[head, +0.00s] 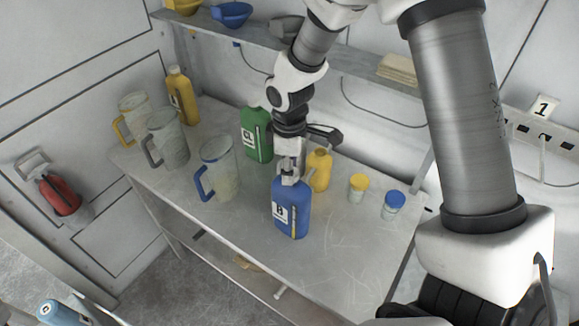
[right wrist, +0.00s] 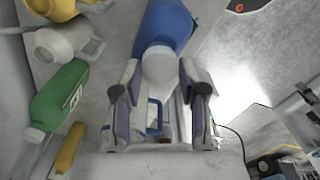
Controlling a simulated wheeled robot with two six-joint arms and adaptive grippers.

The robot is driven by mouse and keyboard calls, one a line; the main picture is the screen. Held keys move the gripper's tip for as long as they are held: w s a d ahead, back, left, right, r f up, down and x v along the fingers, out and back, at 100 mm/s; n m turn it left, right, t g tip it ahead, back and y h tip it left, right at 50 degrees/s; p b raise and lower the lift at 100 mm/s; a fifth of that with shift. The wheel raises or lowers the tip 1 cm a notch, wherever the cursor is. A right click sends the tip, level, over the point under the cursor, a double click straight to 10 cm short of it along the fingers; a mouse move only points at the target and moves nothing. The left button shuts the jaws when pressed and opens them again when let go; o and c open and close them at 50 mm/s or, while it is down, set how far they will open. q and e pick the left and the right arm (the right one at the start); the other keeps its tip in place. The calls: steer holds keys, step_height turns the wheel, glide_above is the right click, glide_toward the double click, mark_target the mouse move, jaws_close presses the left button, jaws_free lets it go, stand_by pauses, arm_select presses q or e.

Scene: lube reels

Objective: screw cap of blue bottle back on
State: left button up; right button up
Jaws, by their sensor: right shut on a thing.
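The blue bottle (head: 291,213) stands upright near the front middle of the workbench, with a white label on its side. My right gripper (head: 291,172) is directly above it, pointing down over its neck. In the right wrist view the blue bottle (right wrist: 166,28) has a white cap (right wrist: 160,68) at its top. My right gripper (right wrist: 158,88) has a finger on each side of this cap and is shut on it. The cap appears to be at the bottle's mouth; the thread is hidden. My left gripper is not in view.
On the bench (head: 330,275), a green bottle (head: 256,134), a small yellow bottle (head: 319,168) and a blue-handled jug (head: 219,168) stand near the blue bottle. Two small jars, yellow-lidded (head: 358,187) and blue-lidded (head: 393,205), stand right. The front right bench is clear.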

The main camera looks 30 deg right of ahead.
steer(key=m, duration=0.5)
steer(key=shift+d, duration=0.1)
steer(key=m+b, duration=0.1)
steer(key=m, duration=0.2)
steer(key=shift+w+f, duration=0.1)
steer(key=shift+d+m, duration=0.1)
steer(key=shift+m, duration=1)
